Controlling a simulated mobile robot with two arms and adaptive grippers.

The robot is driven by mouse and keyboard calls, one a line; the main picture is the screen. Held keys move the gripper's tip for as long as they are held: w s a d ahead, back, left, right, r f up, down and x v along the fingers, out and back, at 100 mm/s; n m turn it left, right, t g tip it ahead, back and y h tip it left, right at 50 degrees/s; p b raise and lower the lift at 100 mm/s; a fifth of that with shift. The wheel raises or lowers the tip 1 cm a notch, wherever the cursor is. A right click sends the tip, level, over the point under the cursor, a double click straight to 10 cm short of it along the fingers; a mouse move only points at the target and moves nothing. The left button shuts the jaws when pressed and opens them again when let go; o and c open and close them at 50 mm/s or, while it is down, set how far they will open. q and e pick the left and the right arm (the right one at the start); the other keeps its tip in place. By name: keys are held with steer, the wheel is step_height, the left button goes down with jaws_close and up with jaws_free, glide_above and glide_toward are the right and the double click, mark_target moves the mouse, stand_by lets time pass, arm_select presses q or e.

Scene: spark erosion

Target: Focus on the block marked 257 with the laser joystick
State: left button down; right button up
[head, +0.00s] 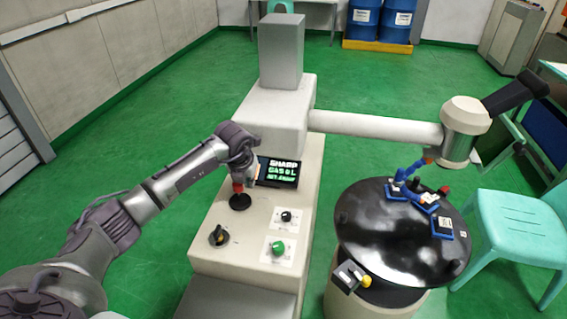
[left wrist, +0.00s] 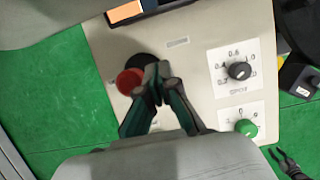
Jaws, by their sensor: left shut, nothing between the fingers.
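The joystick (head: 239,190) has a red top and a round black base on the beige console. In the left wrist view its red top (left wrist: 129,82) shows beside the fingers. My left gripper (head: 246,176) is shut and empty at the joystick; its fingertips (left wrist: 155,82) are just right of the red top in the wrist view. I cannot tell whether they touch it. Several blue blocks with white labels, such as the front one (head: 442,228), sit on the black round table (head: 380,235). Their numbers are too small to read. Dark jaws, seemingly my right gripper (left wrist: 287,162), show at the wrist view's lower right.
A small lit screen (head: 279,172) stands behind the joystick. The console also has a black knob (head: 287,216), a green knob (head: 278,248) and a dark rotary switch (head: 218,236). A white beam (head: 375,125) reaches over the table. A turquoise chair (head: 515,230) stands right.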

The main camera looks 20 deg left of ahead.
arm_select(q)
step_height(320, 180, up, 6)
steer(key=p, duration=0.2)
steer(key=shift+f+p, duration=0.2)
steer(key=shift+p, duration=0.2)
steer(key=shift+f, duration=0.1)
